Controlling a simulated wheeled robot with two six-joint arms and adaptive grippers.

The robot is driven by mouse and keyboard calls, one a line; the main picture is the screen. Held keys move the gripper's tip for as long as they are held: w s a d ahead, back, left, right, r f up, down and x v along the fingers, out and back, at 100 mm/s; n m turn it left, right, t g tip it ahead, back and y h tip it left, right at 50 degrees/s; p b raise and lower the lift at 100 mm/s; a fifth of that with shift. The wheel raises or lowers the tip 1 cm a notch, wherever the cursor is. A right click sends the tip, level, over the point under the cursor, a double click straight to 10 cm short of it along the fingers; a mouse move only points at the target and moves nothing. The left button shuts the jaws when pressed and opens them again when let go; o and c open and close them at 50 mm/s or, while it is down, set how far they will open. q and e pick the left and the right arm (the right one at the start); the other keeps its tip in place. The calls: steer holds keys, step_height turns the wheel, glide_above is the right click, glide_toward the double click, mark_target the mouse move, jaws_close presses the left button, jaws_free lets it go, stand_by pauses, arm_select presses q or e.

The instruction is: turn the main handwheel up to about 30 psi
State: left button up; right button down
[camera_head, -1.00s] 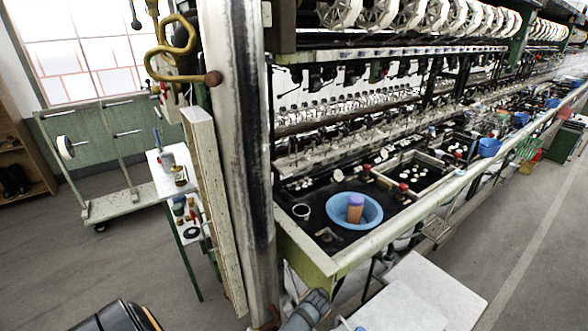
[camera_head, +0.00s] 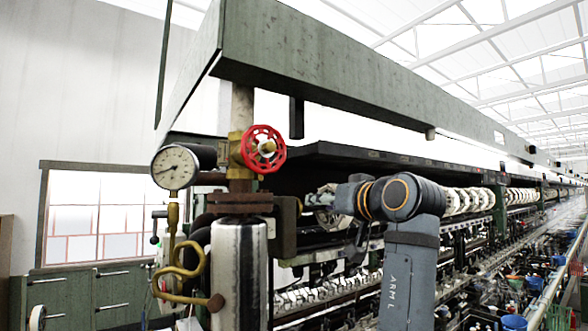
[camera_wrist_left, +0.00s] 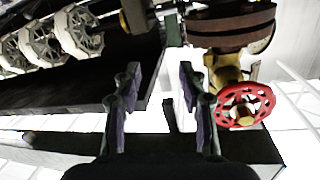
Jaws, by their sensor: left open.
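The red main handwheel (camera_head: 263,149) sits on a brass valve at the top of the steam pipe; it also shows at the right of the left wrist view (camera_wrist_left: 244,105). A round white pressure gauge (camera_head: 175,167) is left of the valve. Its dark needle seems to point left, but the numbers are too small to read. My left arm rises right of the handwheel in the head view. In the left wrist view my left gripper (camera_wrist_left: 159,72) is open and empty, its fingers apart from the handwheel, which is to their right. My right gripper is not in view.
A green overhead beam (camera_head: 330,70) runs above the valve. A dark shelf (camera_head: 350,158) and white reels (camera_head: 460,200) extend to the right behind my arm. A curled brass pipe (camera_head: 185,268) hangs below the gauge. A wide dark flange (camera_head: 238,203) lies under the valve.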

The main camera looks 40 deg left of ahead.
mark_target(272, 147)
arm_select(q)
steer(key=s+r+n+g+y, duration=0.2)
steer(key=s+r+n, duration=0.2)
steer(key=s+r, duration=0.8)
steer(key=x, duration=0.2)
steer(key=p+x, duration=0.1)
steer(key=x, duration=0.1)
steer(key=f+x, duration=0.1)
steer(key=x, duration=0.1)
steer(key=shift+w+a, duration=0.3)
steer(key=shift+w, duration=0.05)
steer(key=shift+d, duration=0.15)
